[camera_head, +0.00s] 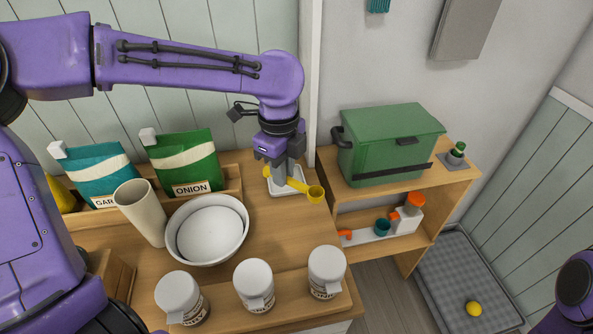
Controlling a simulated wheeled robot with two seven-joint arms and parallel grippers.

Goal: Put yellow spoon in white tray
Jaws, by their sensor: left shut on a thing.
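The yellow spoon (301,186) is held in my left gripper (281,180), which points down and is shut on its handle. The spoon's bowl points to the right and toward the front. The small white tray (285,193) lies on the wooden counter right under the gripper and spoon. The spoon's bowl reaches past the tray's right edge in this view. I cannot tell whether the spoon touches the tray. The gripper hides part of the tray and of the handle. My right gripper is not in view; only part of my right arm shows at the lower right.
White bowls (243,243) and a beige cup (140,208) stand left of the tray. Several white jars (327,266) line the front. Bags stand in a wooden rack (233,184) at the back left. A green bin (391,153) stands on the shelf (457,186) at the right.

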